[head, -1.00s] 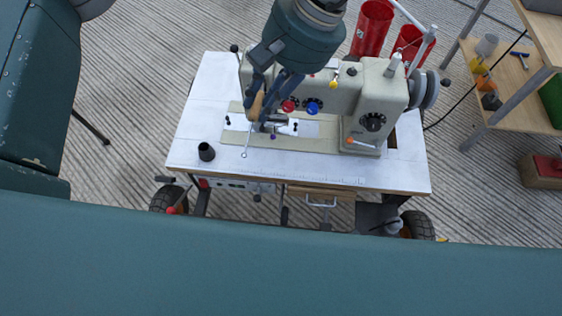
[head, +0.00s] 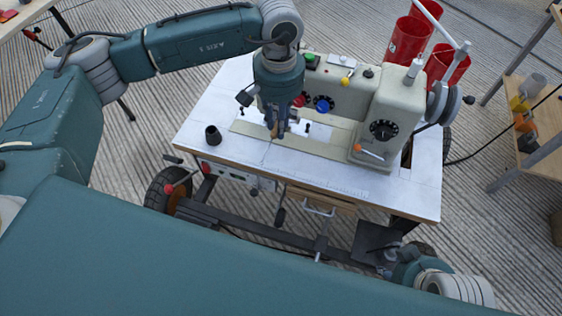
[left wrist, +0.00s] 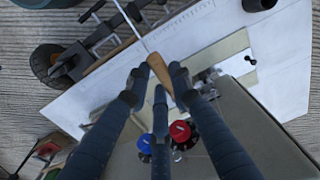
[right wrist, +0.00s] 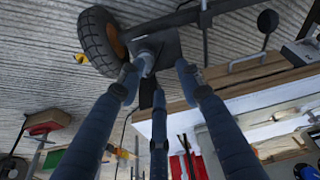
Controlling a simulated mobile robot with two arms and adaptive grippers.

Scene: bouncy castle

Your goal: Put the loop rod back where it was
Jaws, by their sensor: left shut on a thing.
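The loop rod, with a wooden handle (left wrist: 160,70) and a thin metal shaft (left wrist: 130,25), is held in my left gripper (left wrist: 158,80). In the left wrist view the fingers close around the handle and the shaft points to the upper left. In the head view my left gripper (head: 277,129) is over the sewing table (head: 215,100), in front of the sewing machine (head: 383,115); the handle is mostly hidden by the fingers there. My right gripper (right wrist: 157,80) has spread fingers and holds nothing visible. It is low, by the table's right underside.
A small black cup (head: 212,135) stands on the table's left front. A drawer (head: 318,201) hangs under the front edge. A wheel (head: 163,190) and a dark pedal plate (head: 377,240) are below. Red cones (head: 408,42) stand behind the machine. The table's front strip is clear.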

